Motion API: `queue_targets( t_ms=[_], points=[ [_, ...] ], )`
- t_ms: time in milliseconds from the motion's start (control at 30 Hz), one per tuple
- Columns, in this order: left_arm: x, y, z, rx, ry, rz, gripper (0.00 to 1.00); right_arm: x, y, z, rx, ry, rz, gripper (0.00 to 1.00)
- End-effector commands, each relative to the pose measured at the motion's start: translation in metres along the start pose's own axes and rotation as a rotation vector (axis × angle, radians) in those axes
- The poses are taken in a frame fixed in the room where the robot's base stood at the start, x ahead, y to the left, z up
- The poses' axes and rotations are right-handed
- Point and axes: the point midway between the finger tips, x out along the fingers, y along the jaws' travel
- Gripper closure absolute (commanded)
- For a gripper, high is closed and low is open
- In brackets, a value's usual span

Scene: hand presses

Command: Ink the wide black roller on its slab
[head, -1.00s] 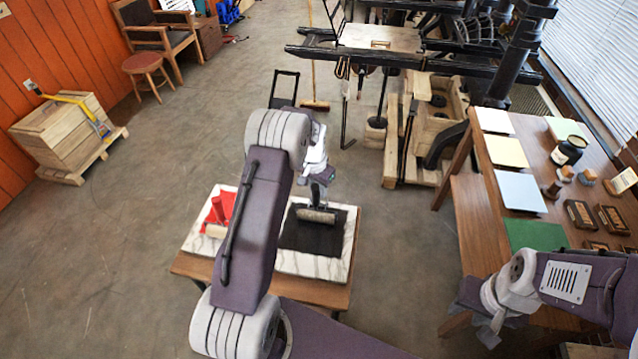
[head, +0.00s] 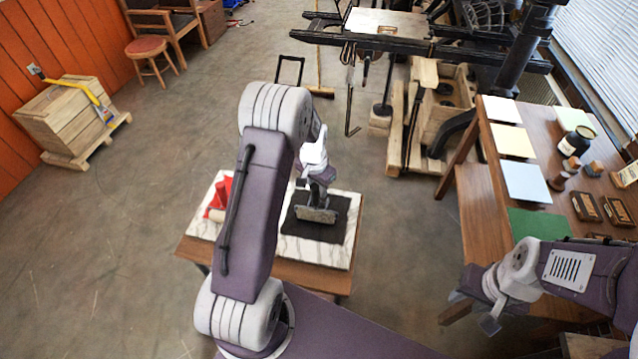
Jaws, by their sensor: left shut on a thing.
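The wide roller (head: 317,214) is at the black ink patch (head: 321,229) on the marble slab (head: 290,247). My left gripper (head: 319,188) is shut on the roller from above. Its fingers partly hide the handle. I cannot tell whether the roller touches the ink or hovers just over it. My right gripper (head: 489,322) hangs at the lower right, by the wooden bench. Its fingers are too unclear to tell open from shut.
A red ink patch and a second, red-handled roller (head: 218,207) lie to the left, partly hidden by my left arm. The slabs rest on a low wooden table (head: 195,250). A bench with coloured sheets (head: 525,182) and ink jars stands to the right.

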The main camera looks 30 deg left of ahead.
Motion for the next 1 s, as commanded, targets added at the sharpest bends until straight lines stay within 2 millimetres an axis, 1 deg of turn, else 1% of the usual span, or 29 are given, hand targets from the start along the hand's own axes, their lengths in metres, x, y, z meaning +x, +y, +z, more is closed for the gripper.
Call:
queue_targets(
  t_ms=[200, 467, 800, 1000],
  points=[
    [-0.003, 0.008, 0.017, 0.0, 0.0, 0.0, 1.0, 0.001, 0.0, 0.0, 0.0, 0.0, 0.0, 0.64],
    [-0.004, 0.01, 0.021, 0.0, 0.002, -0.001, 1.0, 0.001, 0.0, 0.0, 0.0, 0.0, 0.0, 0.64],
    [-0.007, 0.023, 0.049, 0.0, -0.001, 0.0, 1.0, 0.005, 0.0, 0.001, 0.0, 0.0, 0.0, 0.64],
    [-0.007, 0.026, 0.054, 0.0, 0.0, 0.0, 1.0, 0.005, 0.0, 0.001, 0.0, 0.0, 0.0, 0.64]
  ],
)
